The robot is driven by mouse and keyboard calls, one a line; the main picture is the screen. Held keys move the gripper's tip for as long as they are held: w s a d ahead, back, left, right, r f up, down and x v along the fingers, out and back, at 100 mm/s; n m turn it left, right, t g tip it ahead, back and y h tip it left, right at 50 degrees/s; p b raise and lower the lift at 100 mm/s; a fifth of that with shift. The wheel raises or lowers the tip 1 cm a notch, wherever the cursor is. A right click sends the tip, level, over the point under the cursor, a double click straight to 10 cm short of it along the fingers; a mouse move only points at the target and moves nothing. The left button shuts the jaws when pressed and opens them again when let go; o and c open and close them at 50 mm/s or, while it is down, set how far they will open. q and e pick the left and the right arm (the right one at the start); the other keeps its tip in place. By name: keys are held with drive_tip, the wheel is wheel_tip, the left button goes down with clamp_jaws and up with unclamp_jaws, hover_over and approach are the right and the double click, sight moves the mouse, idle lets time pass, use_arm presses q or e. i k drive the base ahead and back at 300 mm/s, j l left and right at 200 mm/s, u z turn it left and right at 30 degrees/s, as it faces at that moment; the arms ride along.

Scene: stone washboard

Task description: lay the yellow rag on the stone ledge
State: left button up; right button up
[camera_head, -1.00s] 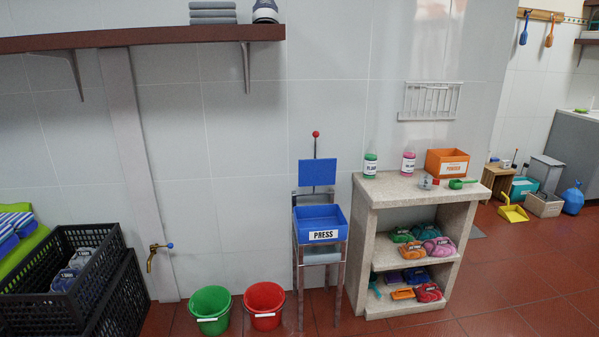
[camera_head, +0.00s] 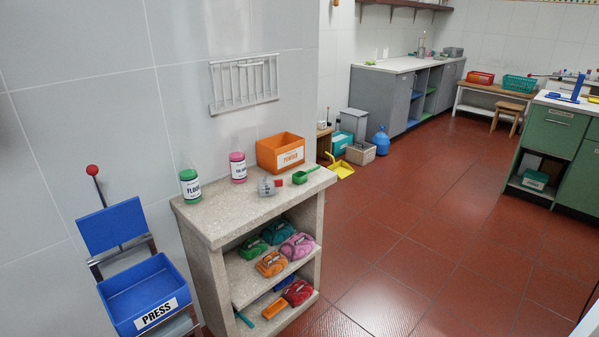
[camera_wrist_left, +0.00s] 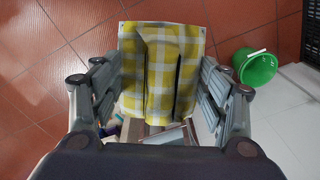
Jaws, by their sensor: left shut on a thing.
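The yellow-and-white checked rag (camera_wrist_left: 184,72) is in the left wrist view, hanging in folds between the fingers of my left gripper (camera_wrist_left: 161,68), which is shut on it. The rag hides part of what lies beyond it. Neither gripper shows in the head view, and my right gripper is in no view. A speckled stone shelf unit (camera_head: 215,222) stands against the wall in the head view. I cannot tell whether its top is the stone ledge; no other stone ledge is clear.
On the unit's top are a FLOUR bottle (camera_head: 190,187), a pink bottle (camera_head: 238,168), an orange bin (camera_head: 281,153) and a green scoop (camera_head: 306,175). A blue PRESS tray (camera_head: 148,290) is at left. A green bucket (camera_wrist_left: 257,67) stands on the floor.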

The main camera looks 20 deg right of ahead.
sight(223, 212)
drive_tip(key=i+l+u, duration=0.15)
drive_tip(key=i+l, duration=0.2)
drive_tip(key=i+l+u, duration=0.15)
drive_tip(key=i+l, duration=0.2)
drive_tip(key=l, duration=0.15)
drive_tip(key=i+l+u, duration=0.1)
drive_tip(key=i+l, duration=0.2)
drive_tip(key=l, duration=0.2)
